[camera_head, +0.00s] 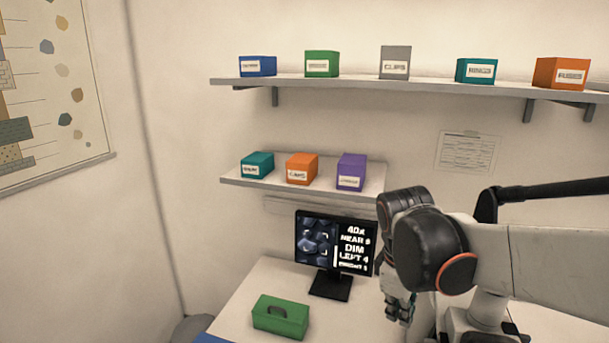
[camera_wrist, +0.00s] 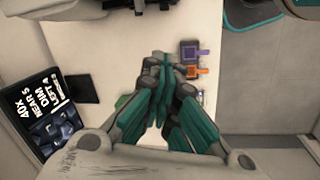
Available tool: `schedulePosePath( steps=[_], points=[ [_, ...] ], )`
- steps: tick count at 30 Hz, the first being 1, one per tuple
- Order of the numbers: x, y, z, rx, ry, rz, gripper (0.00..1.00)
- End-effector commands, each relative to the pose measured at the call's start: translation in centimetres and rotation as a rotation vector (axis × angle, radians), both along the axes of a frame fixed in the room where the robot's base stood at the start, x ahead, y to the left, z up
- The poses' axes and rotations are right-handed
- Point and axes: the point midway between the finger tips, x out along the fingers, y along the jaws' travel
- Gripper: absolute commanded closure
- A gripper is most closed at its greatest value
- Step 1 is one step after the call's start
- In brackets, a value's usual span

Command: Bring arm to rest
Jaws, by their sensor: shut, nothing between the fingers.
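My gripper (camera_head: 398,309) hangs fingers-down at the end of my arm in the head view, above the right part of the desk (camera_head: 252,278). In the wrist view my gripper (camera_wrist: 161,62) has its teal-padded fingers drawn together, with nothing held between them. My arm reaches in from the right edge of the head view and bends down at a black joint with an orange ring. Part of the desk and what stands behind the arm is hidden.
A monitor (camera_head: 334,242) and a green case (camera_head: 281,316) stand on the desk left of my gripper. Small purple (camera_wrist: 190,50) and orange (camera_wrist: 196,71) items lie near the fingers in the wrist view. Two shelves (camera_head: 300,84) (camera_head: 372,178) hold colored boxes along the wall.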

Motion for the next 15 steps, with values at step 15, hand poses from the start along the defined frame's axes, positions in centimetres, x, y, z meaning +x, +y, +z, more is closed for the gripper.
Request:
schedulePosePath(
  steps=[15],
  points=[
    [-8.7, -0.7, -4.4, 0.280, -0.382, -0.553, 1.00]
  ],
)
